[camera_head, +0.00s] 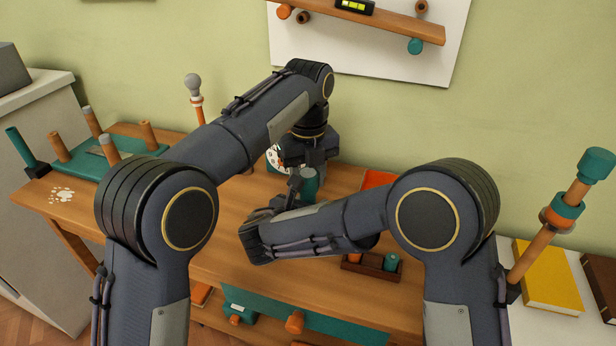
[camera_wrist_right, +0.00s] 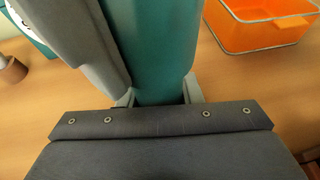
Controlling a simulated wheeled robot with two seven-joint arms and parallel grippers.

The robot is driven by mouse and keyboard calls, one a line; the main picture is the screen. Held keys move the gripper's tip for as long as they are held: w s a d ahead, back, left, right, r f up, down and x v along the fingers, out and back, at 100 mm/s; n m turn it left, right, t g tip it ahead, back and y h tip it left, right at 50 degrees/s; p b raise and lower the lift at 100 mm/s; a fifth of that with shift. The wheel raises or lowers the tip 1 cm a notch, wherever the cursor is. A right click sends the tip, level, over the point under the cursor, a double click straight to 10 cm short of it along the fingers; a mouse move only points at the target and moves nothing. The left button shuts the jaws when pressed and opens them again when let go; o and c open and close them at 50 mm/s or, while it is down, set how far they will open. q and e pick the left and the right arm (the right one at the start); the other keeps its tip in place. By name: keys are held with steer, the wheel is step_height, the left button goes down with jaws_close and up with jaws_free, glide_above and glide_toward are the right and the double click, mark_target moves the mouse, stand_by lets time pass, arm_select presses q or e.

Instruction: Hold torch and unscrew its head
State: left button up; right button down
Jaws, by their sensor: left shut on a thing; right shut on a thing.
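The torch is a teal cylinder (camera_head: 309,183) standing over the middle of the table, partly hidden by my arms. My left gripper (camera_head: 307,160) reaches down from above and is shut at its upper end; the exact grip is hard to see. My right gripper (camera_head: 295,187) comes in from the side, lower down, and is shut on the torch. In the right wrist view the teal torch body (camera_wrist_right: 160,50) sits between the right gripper's fingertips (camera_wrist_right: 160,95). The torch's head is not clearly seen. A grey part (camera_wrist_right: 80,40) beside the body covers some of it.
An orange basket (camera_wrist_right: 268,35) stands on the wooden table (camera_head: 235,215), right of the torch. A dark tray with small cylinders (camera_head: 372,268) is near the front right. A teal pegboard (camera_head: 78,172) lies at the left. A white card (camera_head: 273,157) is behind the torch.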

mark_target(308, 173)
arm_select(q)
steer(key=o, duration=1.1)
steer(key=shift+r, duration=0.1)
step_height(308, 173, up, 4)
steer(key=shift+r, duration=0.15)
steer(key=shift+c, duration=0.5)
step_height(308, 173, up, 2)
steer(key=shift+d+r+m, duration=0.15)
steer(key=shift+r+m, duration=0.05)
steer(key=shift+m, duration=1)
steer(key=shift+r+m, duration=0.35)
steer(key=shift+m, duration=0.15)
steer(key=shift+f, duration=3.8)
